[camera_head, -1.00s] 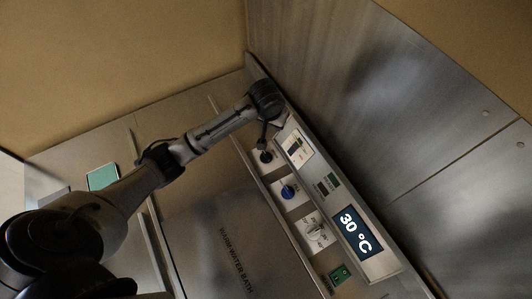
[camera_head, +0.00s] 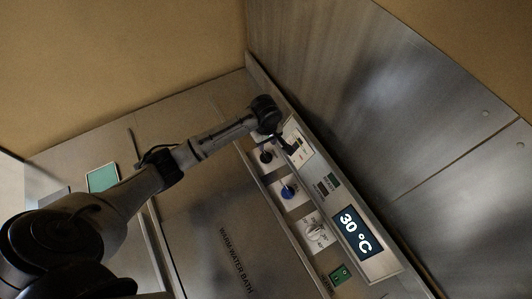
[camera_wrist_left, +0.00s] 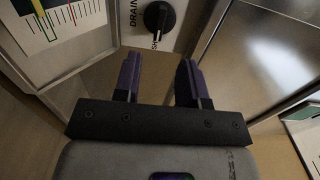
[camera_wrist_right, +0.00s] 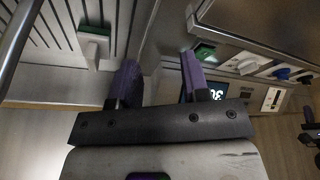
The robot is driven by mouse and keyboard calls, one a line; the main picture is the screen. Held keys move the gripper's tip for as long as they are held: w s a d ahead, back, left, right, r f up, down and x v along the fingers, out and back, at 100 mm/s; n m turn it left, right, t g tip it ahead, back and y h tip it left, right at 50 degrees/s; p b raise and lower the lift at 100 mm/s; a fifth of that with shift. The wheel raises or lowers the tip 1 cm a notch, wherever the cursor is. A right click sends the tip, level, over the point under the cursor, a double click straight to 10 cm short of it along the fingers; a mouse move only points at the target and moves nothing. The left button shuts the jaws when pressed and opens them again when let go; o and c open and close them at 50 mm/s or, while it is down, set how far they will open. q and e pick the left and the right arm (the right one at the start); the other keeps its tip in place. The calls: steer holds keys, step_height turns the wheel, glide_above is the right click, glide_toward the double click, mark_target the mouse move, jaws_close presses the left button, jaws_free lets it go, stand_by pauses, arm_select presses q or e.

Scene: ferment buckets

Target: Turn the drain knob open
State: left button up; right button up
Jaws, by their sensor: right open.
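The drain knob (camera_wrist_left: 158,17) is a round black knob on a pale plate labelled DRAIN in the left wrist view. Its white pointer line points down the picture, toward partly hidden lettering. In the head view the knob (camera_head: 266,157) is the uppermost on the panel, close to my left gripper (camera_head: 286,145). In the left wrist view my left gripper (camera_wrist_left: 158,70) is open and empty, its fingers on either side below the knob and apart from it in the picture. My right gripper (camera_wrist_right: 159,72) is open and empty, away from the drain knob.
A gauge card (camera_head: 299,147) sits beside the drain knob. Further along are a blue knob (camera_head: 289,191), a white dial (camera_head: 316,230), a green switch (camera_head: 340,275) and a display reading 30 °C (camera_head: 356,231). A steel wall (camera_head: 400,110) rises behind the panel.

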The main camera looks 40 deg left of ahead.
mark_target(266, 155)
arm_select(q)
step_height(266, 155, down, 9)
steer(key=shift+r, duration=0.2)
stand_by(0.4)
jaws_close()
